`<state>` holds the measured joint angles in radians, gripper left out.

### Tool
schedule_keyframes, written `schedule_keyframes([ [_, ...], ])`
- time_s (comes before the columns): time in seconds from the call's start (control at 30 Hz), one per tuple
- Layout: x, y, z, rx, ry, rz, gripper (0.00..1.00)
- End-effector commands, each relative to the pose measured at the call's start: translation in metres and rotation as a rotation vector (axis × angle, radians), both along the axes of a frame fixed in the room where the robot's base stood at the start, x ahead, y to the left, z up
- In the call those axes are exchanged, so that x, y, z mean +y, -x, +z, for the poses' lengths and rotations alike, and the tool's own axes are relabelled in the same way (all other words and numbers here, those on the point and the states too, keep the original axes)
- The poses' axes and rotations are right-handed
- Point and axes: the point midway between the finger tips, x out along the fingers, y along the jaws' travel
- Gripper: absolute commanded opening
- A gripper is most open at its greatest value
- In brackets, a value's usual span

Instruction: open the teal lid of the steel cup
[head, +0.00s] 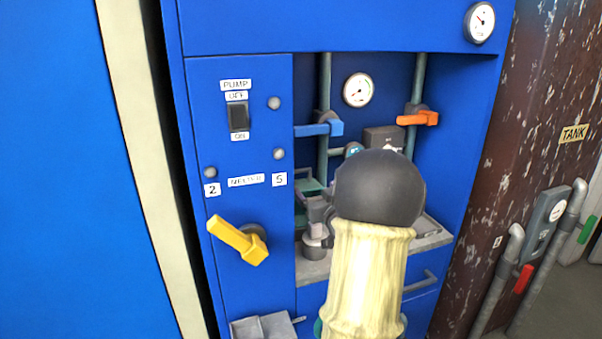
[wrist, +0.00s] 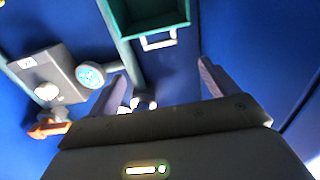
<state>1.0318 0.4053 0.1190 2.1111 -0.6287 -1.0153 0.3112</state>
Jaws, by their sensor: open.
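A small grey cylinder (head: 315,247), possibly the steel cup, stands on the shelf in the head view, left of my dark arm joint. I cannot make out a teal lid on it. A teal open-topped box (head: 311,188) sits behind; it also shows at the top of the wrist view (wrist: 158,14), with a pale handle on its near side. My gripper (wrist: 162,70) is open and empty, its two fingers apart in front of the blue wall. A small pale shape (wrist: 140,103) shows low between them, too blurred to name. My arm hides part of the shelf in the head view.
A grey box (head: 384,138) with a teal-faced dial (head: 352,149) is on the back wall. A blue lever (head: 319,129) and an orange lever (head: 418,118) stick out from pipes. A yellow handle (head: 238,240) juts from the left panel. The blue niche walls close in the space.

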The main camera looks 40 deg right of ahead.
Motion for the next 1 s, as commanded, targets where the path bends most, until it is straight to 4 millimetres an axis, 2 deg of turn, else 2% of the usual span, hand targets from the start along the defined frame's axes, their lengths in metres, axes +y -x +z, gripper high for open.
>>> schedule_keyframes([
  [0.1,-0.008,-0.021,-0.001,-0.002,0.000,0.001,0.85],
  [0.6,-0.039,-0.096,-0.001,-0.002,-0.001,0.002,0.85],
  [0.8,-0.049,-0.117,-0.001,0.000,-0.001,0.001,0.85],
  [1.0,-0.052,-0.124,0.000,0.001,-0.001,0.000,0.85],
])
